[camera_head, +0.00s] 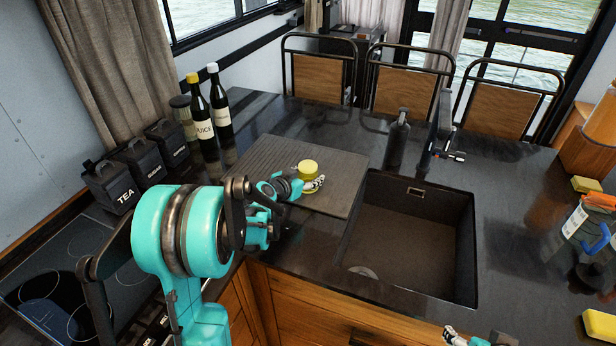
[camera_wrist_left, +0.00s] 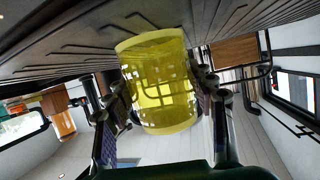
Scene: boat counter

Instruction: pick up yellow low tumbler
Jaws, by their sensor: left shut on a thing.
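The yellow low tumbler (camera_head: 308,167) is at the dark grooved board on the counter, left of the sink. It looks upright and see-through in the wrist view (camera_wrist_left: 160,85). My left gripper (camera_head: 312,184) is shut on it, with one finger on each side in the wrist view (camera_wrist_left: 163,100). The gripper and arm hide its lower near side in the head view. I cannot tell whether its base touches the board. Part of my right gripper (camera_head: 468,338) shows at the bottom edge; its fingers are not clear.
The grooved board (camera_head: 260,160) is otherwise bare. The sink (camera_head: 410,230) lies to its right, with a dark bottle (camera_head: 398,135) behind. Two bottles (camera_head: 211,108) and black canisters (camera_head: 115,185) stand at the left. Sponges (camera_head: 586,185) and a spray bottle (camera_head: 585,222) are at the right.

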